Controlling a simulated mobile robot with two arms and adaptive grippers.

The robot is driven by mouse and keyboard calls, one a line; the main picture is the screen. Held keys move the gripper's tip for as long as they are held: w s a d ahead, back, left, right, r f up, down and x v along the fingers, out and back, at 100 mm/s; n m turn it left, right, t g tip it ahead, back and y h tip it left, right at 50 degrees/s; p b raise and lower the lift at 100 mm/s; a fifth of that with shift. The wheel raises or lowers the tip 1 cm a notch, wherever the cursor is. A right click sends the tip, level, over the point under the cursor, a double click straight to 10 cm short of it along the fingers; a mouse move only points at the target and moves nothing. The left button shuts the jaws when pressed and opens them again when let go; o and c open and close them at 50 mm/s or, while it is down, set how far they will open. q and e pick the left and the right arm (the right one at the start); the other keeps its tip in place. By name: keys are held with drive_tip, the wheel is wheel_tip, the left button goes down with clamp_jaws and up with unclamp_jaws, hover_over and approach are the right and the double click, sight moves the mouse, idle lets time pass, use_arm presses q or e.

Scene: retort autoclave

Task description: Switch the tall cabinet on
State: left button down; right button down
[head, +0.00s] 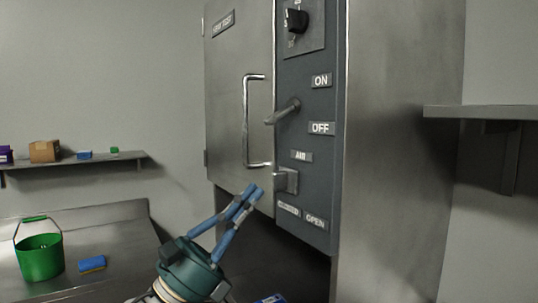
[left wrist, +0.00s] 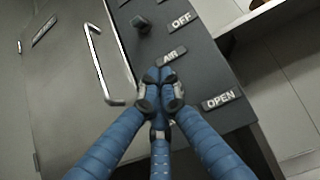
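The tall steel cabinet (head: 228,100) stands ahead, with a dark control panel on its right side. A grey lever (head: 282,112) sticks out between the ON label (head: 321,80) and the OFF label (head: 321,128), and its free end slopes down to the left. In the left wrist view the lever (left wrist: 141,24) is seen nearly end-on beyond the fingers. My left gripper (head: 252,192) is below and left of the lever, apart from it. Its blue fingertips are together in the left wrist view (left wrist: 160,78), with nothing visible between them. My right gripper is not in view.
A vertical door handle (head: 247,120) is left of the lever. A black rotary knob (head: 297,21) sits above, and a metal latch (head: 286,180) below, near the CLOSED and OPEN labels. A wall shelf (head: 480,112) juts out at right. A green bucket (head: 40,258) stands on the left table.

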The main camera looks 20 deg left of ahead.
sight(280, 114)
use_arm(q)
drive_tip(key=p+x, duration=0.5)
drive_tip(key=x, duration=0.5)
drive_tip(key=shift+s+a+r+p, duration=0.1)
drive_tip(key=shift+s+r+p, duration=0.05)
drive_tip(key=shift+p, duration=0.25)
drive_tip(key=r+p, duration=0.1)
drive_tip(key=s+a+r+p, duration=0.1)
drive_tip(key=r, duration=0.1)
drive_tip(key=shift+s+p, duration=0.15)
drive_tip(key=shift+p, duration=0.2)
